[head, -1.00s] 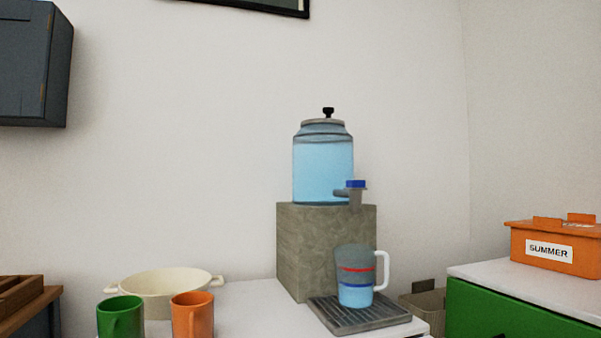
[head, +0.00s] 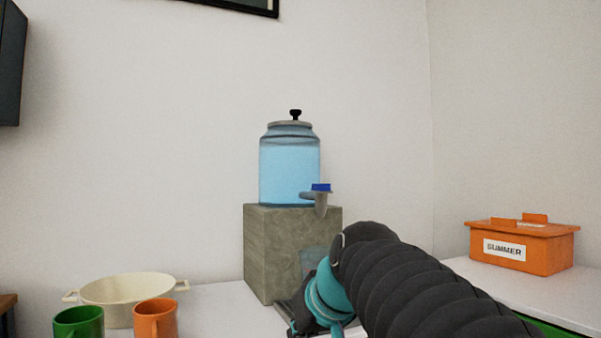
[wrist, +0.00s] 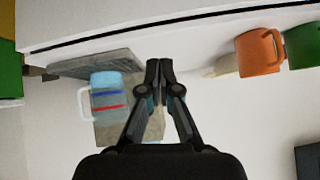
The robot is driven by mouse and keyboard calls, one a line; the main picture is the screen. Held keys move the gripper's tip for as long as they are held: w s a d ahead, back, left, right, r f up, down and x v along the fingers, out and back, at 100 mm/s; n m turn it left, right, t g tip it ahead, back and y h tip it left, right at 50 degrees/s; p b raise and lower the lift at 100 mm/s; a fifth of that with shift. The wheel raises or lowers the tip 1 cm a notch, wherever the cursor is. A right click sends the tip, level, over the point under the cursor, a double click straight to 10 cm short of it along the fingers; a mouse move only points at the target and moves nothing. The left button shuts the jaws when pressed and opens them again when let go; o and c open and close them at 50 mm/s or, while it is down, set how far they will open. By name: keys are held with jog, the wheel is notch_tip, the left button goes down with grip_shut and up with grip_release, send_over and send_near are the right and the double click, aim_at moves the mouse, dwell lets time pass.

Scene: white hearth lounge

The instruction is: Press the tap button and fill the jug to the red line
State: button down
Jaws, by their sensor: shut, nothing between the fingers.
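The water dispenser (head: 289,170) is a clear jar of blue water on a stone block (head: 270,255). Its tap has a blue button (head: 321,187) on top, at the jar's right. The jug (head: 312,260) stands below the tap, mostly hidden by my arm in the head view. In the wrist view the jug (wrist: 107,84) appears upside down on the grey drip tray (wrist: 115,65). It shows a red line (wrist: 110,107) and a blue line nearer its base; the water appears to reach about the blue line. My gripper (wrist: 159,66) is shut and empty, beside the jug.
A cream pot (head: 130,292), a green mug (head: 78,322) and an orange mug (head: 155,318) stand left on the white counter (head: 215,296). An orange box marked SUMMER (head: 550,255) sits on another surface at right.

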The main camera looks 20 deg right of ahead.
jog(key=w+d+r+t, duration=0.2)
jog(key=w+d+r, duration=0.2)
jog(key=r, duration=0.6)
jog(key=w+d+r+t+p, duration=0.1)
jog(key=w+d+r+t, duration=0.1)
jog(key=d+r, duration=0.4)
jog(key=w+d+r+n+t+p, duration=0.1)
jog(key=w+d+r, duration=0.4)
jog(key=r, duration=1)
jog(key=shift+w+d+r+t, duration=0.2)
jog(key=shift+w+d+t, duration=0.1)
jog(key=shift+t, duration=0.3)
jog(key=shift+a, duration=0.1)
jog(key=p, duration=0.2)
send_over(321, 187)
jog(key=shift+s+d+f, duration=0.1)
jog(key=shift+d+f, duration=0.1)
jog(key=shift+f, duration=0.45)
jog(key=shift+s+d+f, duration=0.1)
jog(key=shift+d+f, duration=0.05)
jog(key=shift+f, duration=0.45)
jog(key=shift+f+b, duration=0.75)
jog(key=shift+f, duration=1.3)
